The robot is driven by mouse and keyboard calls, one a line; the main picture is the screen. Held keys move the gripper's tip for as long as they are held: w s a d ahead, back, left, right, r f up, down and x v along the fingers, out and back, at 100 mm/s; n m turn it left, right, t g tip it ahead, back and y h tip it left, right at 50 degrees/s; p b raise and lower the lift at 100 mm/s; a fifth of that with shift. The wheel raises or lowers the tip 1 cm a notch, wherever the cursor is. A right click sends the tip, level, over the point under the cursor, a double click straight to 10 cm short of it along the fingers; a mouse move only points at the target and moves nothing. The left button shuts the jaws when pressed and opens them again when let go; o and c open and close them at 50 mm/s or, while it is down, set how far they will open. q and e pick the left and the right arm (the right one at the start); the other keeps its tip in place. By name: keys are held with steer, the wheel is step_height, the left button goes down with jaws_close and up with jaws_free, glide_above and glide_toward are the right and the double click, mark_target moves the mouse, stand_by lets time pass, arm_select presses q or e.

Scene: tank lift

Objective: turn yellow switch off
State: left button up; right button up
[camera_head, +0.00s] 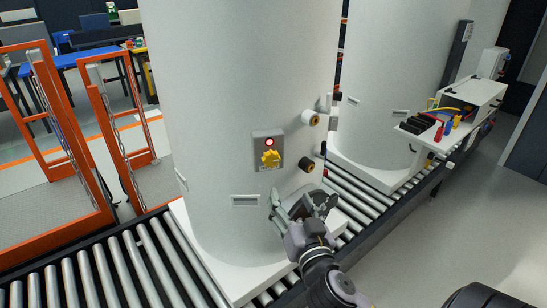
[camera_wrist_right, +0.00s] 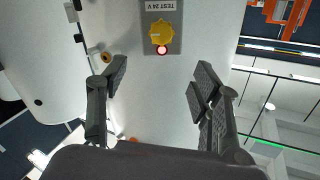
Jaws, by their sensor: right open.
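The yellow switch (camera_head: 270,158) is a knob on a small grey panel (camera_head: 259,153) on the front of a large white tank (camera_head: 230,90). A lit red lamp (camera_head: 269,142) sits just above it. In the right wrist view the yellow switch (camera_wrist_right: 162,33) shows near the top, with the red lamp (camera_wrist_right: 162,50) beneath it and a "TEST 24 V" label. My right gripper (camera_head: 296,203) is below and right of the panel, apart from the switch. Its two fingers are spread and empty in the wrist view (camera_wrist_right: 160,82). My left gripper is not in view.
The tank stands on a roller conveyor (camera_head: 110,275). Round black-and-tan fittings (camera_head: 306,165) stick out right of the panel. A second white tank (camera_head: 395,75) stands behind. Orange frames (camera_head: 125,130) are at left. A white bench (camera_head: 450,115) with tools is at right, near open floor.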

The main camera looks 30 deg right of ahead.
mark_target(272, 161)
steer(key=p+x, duration=0.5)
steer(key=x, duration=1)
steer(key=shift+a, duration=0.2)
steer(key=shift+p+x, duration=0.35)
steer(key=shift+x, duration=0.45)
steer(key=shift+f, duration=0.1)
steer(key=shift+c, duration=0.5)
steer(key=c, duration=1.1)
